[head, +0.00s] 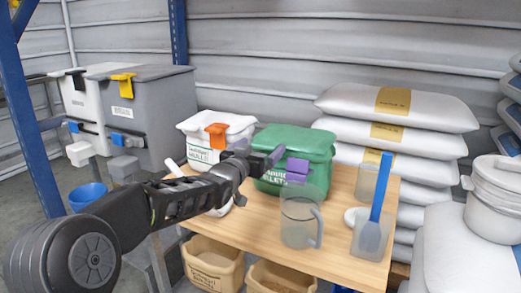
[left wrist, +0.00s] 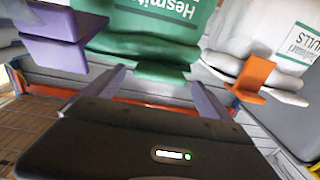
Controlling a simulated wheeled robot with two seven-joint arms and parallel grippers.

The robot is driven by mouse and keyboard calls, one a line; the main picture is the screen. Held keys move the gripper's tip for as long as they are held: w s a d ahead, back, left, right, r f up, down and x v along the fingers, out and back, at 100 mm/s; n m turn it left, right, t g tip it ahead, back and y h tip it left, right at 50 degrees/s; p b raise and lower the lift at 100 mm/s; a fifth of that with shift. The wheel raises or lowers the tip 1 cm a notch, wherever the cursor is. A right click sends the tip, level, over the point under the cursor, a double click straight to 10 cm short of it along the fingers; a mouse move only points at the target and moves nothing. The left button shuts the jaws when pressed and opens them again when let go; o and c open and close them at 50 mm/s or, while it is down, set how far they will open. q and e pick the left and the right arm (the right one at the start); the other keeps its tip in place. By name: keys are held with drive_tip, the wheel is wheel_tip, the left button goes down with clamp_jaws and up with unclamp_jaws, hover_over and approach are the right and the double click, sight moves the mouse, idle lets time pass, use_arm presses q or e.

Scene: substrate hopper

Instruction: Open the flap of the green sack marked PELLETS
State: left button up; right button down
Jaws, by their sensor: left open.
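The green sack (head: 318,178) stands on the wooden table, its green top folded over and its printed label partly hidden by my left gripper. A purple clip-like tab (head: 297,167) sits at its upper front. In the left wrist view the sack (left wrist: 150,45) is inverted, with the purple tab (left wrist: 62,45) at the left. My left gripper (head: 272,156) is open in front of the sack's upper left part. In the wrist view its fingers (left wrist: 158,82) are apart, with the green top edge beyond them and the tab outside them. Contact cannot be told.
A white sack (head: 196,138) with an orange tab (head: 216,134) stands left of the green one. White bags (head: 395,105) are stacked behind right.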

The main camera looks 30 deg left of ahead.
use_arm(q)
clamp_jaws()
drive_tip(key=shift+r, duration=0.1)
idle(1.1)
